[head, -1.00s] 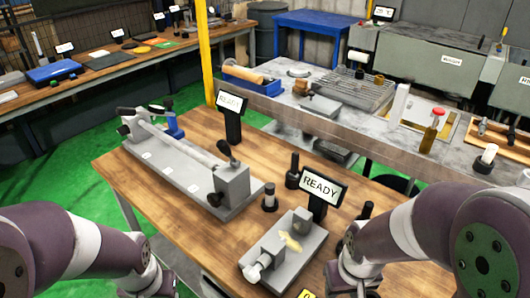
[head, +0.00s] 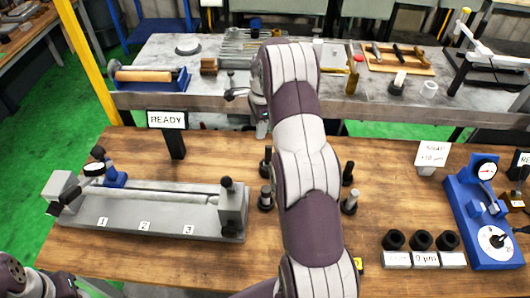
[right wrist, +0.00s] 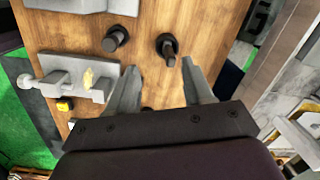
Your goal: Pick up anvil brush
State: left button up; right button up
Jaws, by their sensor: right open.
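I cannot tell for sure which thing is the anvil brush. My left gripper is out of view.
A long grey fixture (head: 150,210) lies on the left of the table under a READY sign (head: 167,120). A small grey fixture (right wrist: 65,78) with a yellowish piece shows in the right wrist view.

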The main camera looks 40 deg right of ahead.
aim_at(269, 146)
jog(key=d+f+m+b, duration=0.1)
jog(key=f+b, duration=0.1)
jog(key=f, duration=0.1)
jog(key=d+f+m+b, duration=0.1)
jog(key=d+f+b, duration=0.1)
jog(key=f, duration=0.2)
jog(key=d+f+m+b, duration=0.1)
jog(key=f+m+b, duration=0.1)
jog(key=f+b, duration=0.1)
jog(key=shift+w+d+f, duration=0.2)
jog(key=shift+d+f, duration=0.1)
notch_tip(269, 146, down, 2)
jog(key=shift+d+y+p, duration=0.15)
jog(key=shift+y+p, duration=0.15)
jog(key=shift+p, duration=0.95)
notch_tip(269, 146, down, 2)
jog(key=shift+f, duration=0.2)
jog(key=shift+w+f, duration=0.1)
jog(key=shift+f, duration=0.15)
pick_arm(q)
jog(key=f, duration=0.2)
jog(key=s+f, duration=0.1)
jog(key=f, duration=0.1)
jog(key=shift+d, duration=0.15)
pick_arm(e)
grip_shut()
